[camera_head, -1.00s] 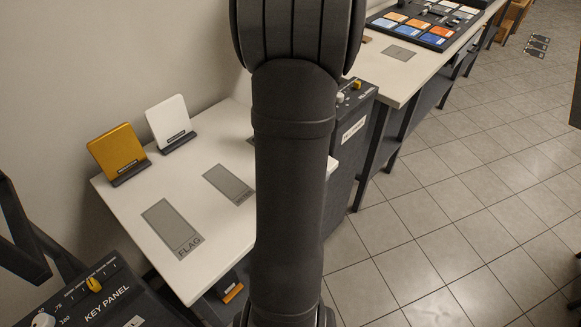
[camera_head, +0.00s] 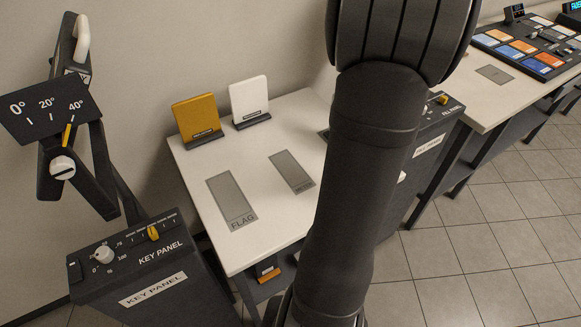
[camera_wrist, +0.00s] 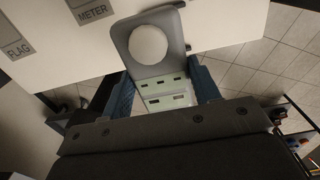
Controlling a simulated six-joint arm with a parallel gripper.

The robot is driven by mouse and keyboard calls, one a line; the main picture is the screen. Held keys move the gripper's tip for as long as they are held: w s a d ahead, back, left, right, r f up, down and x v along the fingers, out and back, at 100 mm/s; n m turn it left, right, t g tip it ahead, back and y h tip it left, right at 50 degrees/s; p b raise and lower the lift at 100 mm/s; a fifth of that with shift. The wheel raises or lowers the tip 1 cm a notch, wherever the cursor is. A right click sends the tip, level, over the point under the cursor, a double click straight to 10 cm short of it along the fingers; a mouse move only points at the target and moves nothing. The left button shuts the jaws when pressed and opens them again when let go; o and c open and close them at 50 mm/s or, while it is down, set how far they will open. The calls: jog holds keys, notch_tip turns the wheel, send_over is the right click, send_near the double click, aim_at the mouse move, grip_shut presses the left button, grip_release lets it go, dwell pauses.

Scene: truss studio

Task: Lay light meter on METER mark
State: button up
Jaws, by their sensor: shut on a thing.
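The light meter (camera_wrist: 163,62) is a grey body with a white dome and pale green panels, seen in the wrist view. My gripper (camera_wrist: 164,90) is shut on it, with a blue finger on each side. The meter overlaps the white table's edge in that view; its height above it is unclear. The METER mark (camera_wrist: 94,13) is a grey rectangle at the upper left, apart from the meter. In the head view, the grey mark right of FLAG (camera_head: 292,172) appears to be it. My arm hides the gripper and meter there.
The FLAG mark (camera_head: 231,200) lies on the same white table (camera_head: 262,222). An orange panel (camera_head: 197,117) and a white panel (camera_head: 249,98) stand at its back. The KEY PANEL box (camera_head: 140,270) is at the front left. Another console (camera_head: 430,135) stands to the right.

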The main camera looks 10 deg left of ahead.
jog(key=w+a, duration=0.2)
jog(key=a, duration=0.6)
send_over(288, 167)
notch_tip(288, 167, down, 7)
jog(key=shift+f, duration=2.2)
jog(key=shift+f, duration=0.1)
jog(key=shift+f, duration=0.1)
jog(key=o, duration=1.1)
notch_tip(288, 167, up, 12)
jog(key=shift+r, duration=0.25)
